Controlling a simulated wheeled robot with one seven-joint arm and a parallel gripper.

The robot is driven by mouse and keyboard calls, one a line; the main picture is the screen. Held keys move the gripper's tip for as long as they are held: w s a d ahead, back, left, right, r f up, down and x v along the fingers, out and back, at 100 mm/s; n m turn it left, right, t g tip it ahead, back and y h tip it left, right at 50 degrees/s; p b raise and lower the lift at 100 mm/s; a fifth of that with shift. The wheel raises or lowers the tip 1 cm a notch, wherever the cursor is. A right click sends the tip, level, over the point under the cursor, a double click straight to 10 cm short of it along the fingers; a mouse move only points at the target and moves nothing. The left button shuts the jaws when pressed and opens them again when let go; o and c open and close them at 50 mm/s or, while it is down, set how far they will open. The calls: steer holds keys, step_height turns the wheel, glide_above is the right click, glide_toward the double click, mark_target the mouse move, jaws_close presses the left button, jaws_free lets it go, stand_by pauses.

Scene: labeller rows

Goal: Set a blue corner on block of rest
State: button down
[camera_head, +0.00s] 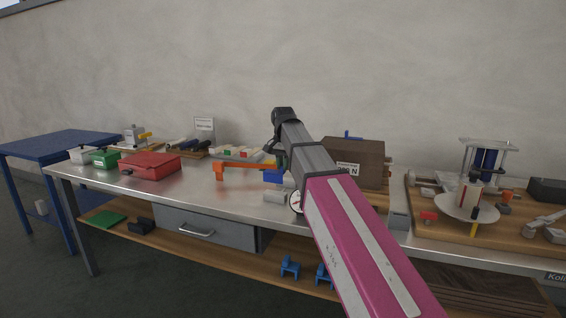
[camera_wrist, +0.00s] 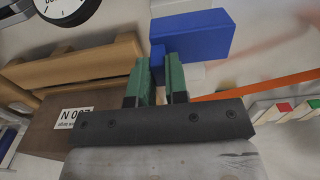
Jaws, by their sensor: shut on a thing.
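My gripper (camera_wrist: 158,80), with green finger pads, is shut on a blue corner (camera_wrist: 192,34) in the wrist view. The blue piece stands out past the fingertips, apparently in the air. I cannot tell whether this is the block of rest.
Two blue pieces (camera_head: 289,267) lie on the lower shelf. A round dial (camera_wrist: 64,8) and a grey cylinder (camera_head: 277,197) are close by. A red case (camera_head: 150,166) and a green box (camera_head: 104,158) stand at left. A wooden board (camera_head: 425,226) with a round stand (camera_head: 466,208) fills the right.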

steer(key=shift+f, duration=2.2)
steer(key=shift+f, duration=2.05)
steer(key=c, duration=1.1)
jaws_free()
steer(key=shift+o, duration=0.2)
step_height(320, 180, up, 9)
steer(key=shift+r, duration=0.9)
steer(key=shift+s, duration=0.1)
